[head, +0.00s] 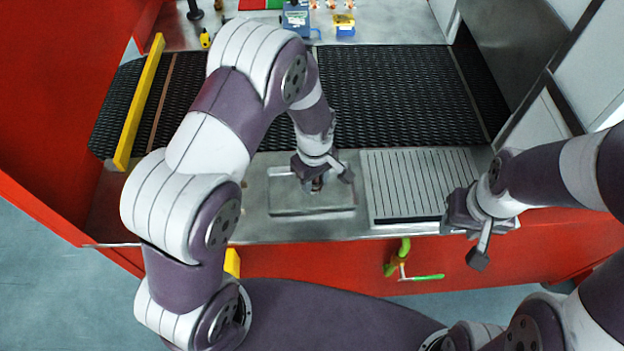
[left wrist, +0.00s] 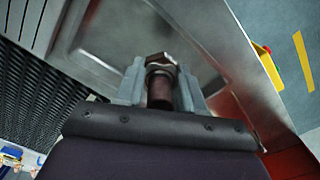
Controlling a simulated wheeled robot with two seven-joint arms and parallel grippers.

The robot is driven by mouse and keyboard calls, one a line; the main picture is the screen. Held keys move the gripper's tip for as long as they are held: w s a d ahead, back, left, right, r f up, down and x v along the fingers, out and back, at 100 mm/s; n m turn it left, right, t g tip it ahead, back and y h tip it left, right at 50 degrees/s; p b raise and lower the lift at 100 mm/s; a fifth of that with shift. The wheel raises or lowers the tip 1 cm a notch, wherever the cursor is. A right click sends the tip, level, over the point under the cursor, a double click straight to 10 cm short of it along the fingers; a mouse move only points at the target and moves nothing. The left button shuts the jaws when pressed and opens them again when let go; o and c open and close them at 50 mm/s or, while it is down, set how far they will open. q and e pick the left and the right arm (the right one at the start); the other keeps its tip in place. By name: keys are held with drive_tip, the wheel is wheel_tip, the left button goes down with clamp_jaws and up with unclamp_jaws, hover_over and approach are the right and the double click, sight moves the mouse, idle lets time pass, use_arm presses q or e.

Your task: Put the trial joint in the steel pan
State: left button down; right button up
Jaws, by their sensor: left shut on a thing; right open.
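The trial joint (left wrist: 160,92), a brownish cylinder with a metal hex nut at its end, is between my left gripper's fingers in the left wrist view. In the head view only a small dark and reddish bit of it (head: 317,184) shows. My left gripper (head: 323,177) is shut on it, over the steel pan (head: 290,205). The pan is a shallow grey tray at the front of the steel counter, and it also shows in the left wrist view (left wrist: 120,28). I cannot tell whether the joint touches the pan's floor. My right gripper (head: 464,241) is open and empty at the counter's front edge.
A slotted plate (head: 420,185) lies right of the pan. The black mesh belt (head: 390,95) runs behind, with a yellow bar (head: 140,100) across its left end. A blue device (head: 295,18), a yellow-and-blue block (head: 344,25) and several small copper-coloured pieces (head: 331,5) stand at the back.

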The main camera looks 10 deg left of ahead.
use_arm(q)
drive_tip(key=shift+w+a+f, duration=0.25)
drive_tip(key=shift+w+f, duration=0.1)
drive_tip(key=shift+w, duration=0.2)
drive_tip(key=shift+w+a+f, duration=0.2)
drive_tip(key=shift+w+f, duration=0.15)
drive_tip(key=shift+w, duration=0.15)
drive_tip(key=f, duration=0.1)
drive_tip(key=f+p, duration=0.2)
drive_tip(key=shift+s+a+f, duration=0.1)
drive_tip(key=shift+a+f, duration=0.15)
drive_tip(key=shift+f, duration=0.35)
drive_tip(key=shift+d+f, duration=0.15)
drive_tip(key=c, duration=0.9)
unclamp_jaws()
drive_tip(key=shift+o, duration=1)
use_arm(e)
drive_tip(key=shift+d+r, duration=0.15)
drive_tip(key=shift+r, duration=0.4)
drive_tip(key=shift+d+r, duration=0.15)
drive_tip(key=shift+r, duration=0.35)
drive_tip(key=shift+r, duration=0.1)
